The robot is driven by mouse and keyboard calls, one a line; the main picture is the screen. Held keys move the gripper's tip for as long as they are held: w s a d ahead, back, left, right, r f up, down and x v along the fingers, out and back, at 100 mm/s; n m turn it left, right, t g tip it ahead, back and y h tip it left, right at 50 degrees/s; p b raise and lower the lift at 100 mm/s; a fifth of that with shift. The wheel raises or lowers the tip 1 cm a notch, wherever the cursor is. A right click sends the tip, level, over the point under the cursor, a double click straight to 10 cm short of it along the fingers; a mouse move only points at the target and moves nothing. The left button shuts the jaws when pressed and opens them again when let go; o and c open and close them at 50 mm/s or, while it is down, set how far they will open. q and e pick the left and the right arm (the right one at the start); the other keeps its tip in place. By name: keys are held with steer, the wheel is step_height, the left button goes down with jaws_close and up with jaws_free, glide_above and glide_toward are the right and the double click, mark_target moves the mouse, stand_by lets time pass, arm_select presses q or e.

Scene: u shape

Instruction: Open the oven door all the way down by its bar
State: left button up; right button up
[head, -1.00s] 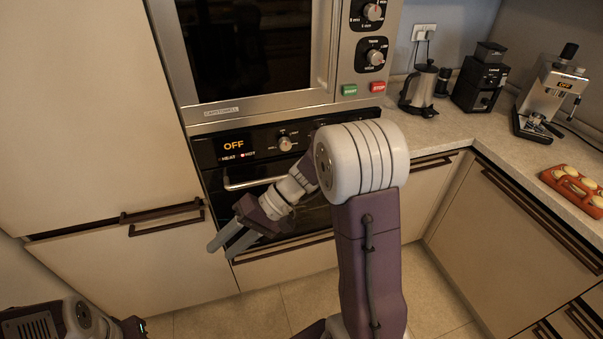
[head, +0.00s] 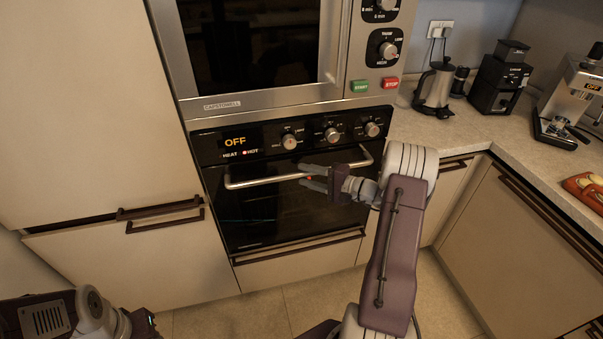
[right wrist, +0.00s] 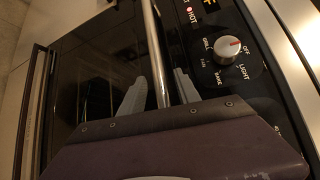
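The oven door (head: 270,212) is a dark glass panel under the control strip and looks shut. Its silver bar (head: 262,181) runs across the top of the door. My right gripper (head: 305,174) is at the bar, right of its middle. In the right wrist view the bar (right wrist: 154,45) passes between the two fingers of my right gripper (right wrist: 160,90). The fingers are apart, one on each side, with small gaps to the bar. Only part of my left arm shows at the lower left of the head view; its fingers are out of frame.
Above the door are oven knobs (head: 333,134) and a microwave (head: 262,50). Cabinet drawers with dark handles (head: 165,226) stand to the left. A kettle (head: 435,90) and a grinder (head: 499,80) are on the right counter (head: 455,132). The floor (head: 270,312) before the oven is clear.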

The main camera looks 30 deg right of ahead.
steer(key=shift+x, duration=1.1)
jaws_close()
stand_by(0.6)
